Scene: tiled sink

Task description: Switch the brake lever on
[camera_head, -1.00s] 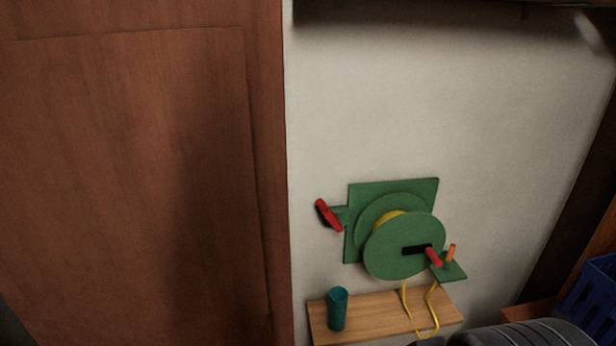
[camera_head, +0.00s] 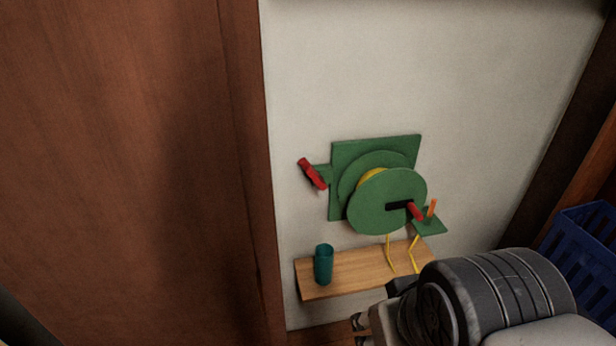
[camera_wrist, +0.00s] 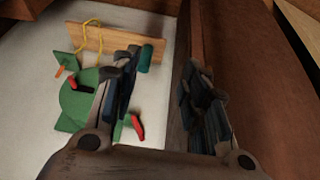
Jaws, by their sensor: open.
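A green winch-like device (camera_head: 388,205) with a round drum is mounted on the pale wall. A red lever (camera_head: 312,173) sticks out at its left side, tilted; it also shows in the wrist view (camera_wrist: 137,127). A black crank arm with a red handle (camera_head: 415,210) is on the drum's front. A short orange peg (camera_head: 433,208) stands on a small green plate at the right. Which of these is the brake lever is not marked. My gripper (camera_wrist: 160,95) is open and empty, apart from the device; the red lever appears beyond its left finger in the wrist view.
A wooden shelf (camera_head: 345,278) below the device holds a teal cup (camera_head: 324,264). Yellow cord (camera_head: 413,256) hangs from the drum to the shelf. A brown wooden panel (camera_head: 130,150) stands at the left. A blue crate (camera_head: 585,245) is at the right.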

